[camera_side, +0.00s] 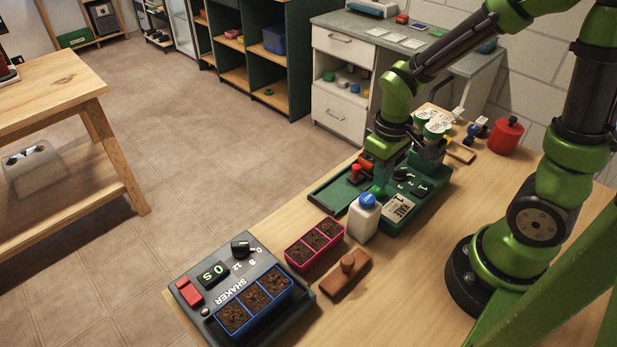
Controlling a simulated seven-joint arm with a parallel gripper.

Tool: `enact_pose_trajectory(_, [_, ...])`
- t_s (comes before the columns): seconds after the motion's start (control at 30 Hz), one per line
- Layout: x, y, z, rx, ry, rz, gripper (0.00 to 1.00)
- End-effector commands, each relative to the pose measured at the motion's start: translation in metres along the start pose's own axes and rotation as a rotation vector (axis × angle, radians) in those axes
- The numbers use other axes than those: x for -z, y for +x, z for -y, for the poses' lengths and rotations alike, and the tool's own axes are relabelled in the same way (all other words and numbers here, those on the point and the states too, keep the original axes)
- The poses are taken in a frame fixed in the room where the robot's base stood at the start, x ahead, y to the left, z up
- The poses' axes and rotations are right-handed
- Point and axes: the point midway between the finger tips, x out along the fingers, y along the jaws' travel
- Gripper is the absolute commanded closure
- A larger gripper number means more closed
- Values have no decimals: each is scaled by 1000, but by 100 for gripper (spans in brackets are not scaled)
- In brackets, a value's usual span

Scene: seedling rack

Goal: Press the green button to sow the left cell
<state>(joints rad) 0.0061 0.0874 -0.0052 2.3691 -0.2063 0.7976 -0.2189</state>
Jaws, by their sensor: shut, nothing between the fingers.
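My gripper (380,183) is shut and empty, pointing down over the dark green device (322,201) on the wooden bench. A red knob or button (355,173) stands on the device just left of my gripper. The green button cannot be made out clearly; green parts under and around my fingertips blend together, so I cannot tell whether they touch it. Numbers 1, 2 and 3 show on a dark green panel (404,187) to the right. A pink-rimmed tray (291,260) with three soil-filled cells stands in front of the device; no seeds are discernible.
A white bottle with blue cap (364,220) stands close in front of my gripper, beside a KALE card (399,208). A brown tamper (345,277) lies nearer. The shaker (205,318) carries a blue tray (238,327) of soil. A red pot (504,137) stands at the back.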

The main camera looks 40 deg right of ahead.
Motion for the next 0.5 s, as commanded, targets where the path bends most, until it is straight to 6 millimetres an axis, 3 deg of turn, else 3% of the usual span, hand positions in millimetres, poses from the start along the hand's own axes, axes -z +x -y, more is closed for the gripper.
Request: enact_pose_trajectory(0.5, [0,-43,0,0,-1,-3,100])
